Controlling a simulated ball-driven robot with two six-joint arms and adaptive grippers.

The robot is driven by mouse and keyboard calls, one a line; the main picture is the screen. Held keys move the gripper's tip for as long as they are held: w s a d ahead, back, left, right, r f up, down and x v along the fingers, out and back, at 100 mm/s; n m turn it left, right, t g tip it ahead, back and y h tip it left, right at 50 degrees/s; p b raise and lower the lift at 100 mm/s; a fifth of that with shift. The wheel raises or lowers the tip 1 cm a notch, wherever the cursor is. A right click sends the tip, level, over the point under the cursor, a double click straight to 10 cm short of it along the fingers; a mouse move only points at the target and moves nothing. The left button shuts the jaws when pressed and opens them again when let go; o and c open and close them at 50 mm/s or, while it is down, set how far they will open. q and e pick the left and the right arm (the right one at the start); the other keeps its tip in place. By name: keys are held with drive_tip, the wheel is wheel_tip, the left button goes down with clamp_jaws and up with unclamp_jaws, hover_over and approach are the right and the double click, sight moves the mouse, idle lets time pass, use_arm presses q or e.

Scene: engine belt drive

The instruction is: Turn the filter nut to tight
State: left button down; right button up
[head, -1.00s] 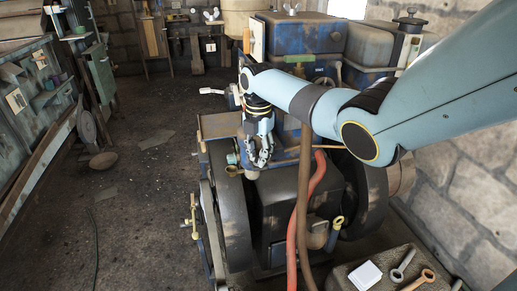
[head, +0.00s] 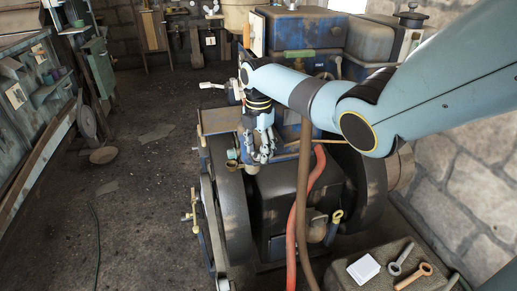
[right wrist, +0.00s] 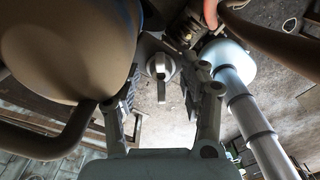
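My right gripper (head: 260,158) points down over the front top of the engine in the head view. In the right wrist view its two fingers (right wrist: 165,95) stand apart, with a gap between them. A grey round part with a raised bar across it (right wrist: 160,67), which looks like the filter nut, shows in that gap, beyond the fingertips. No contact with it can be made out. In the head view a small pale part (head: 252,168) sits just under the fingers, mostly hidden by them. My left gripper is not in view.
A red hose (head: 305,190) and a brown pipe run just right of the gripper. A dark flywheel (head: 229,205) stands left. A bench with a white card (head: 363,268) and wrenches is at lower right. The left floor is open.

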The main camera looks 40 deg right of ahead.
sight(259, 152)
wheel_tip(259, 152, up, 8)
drive_tip(key=shift+f, duration=0.25)
idle(0.4)
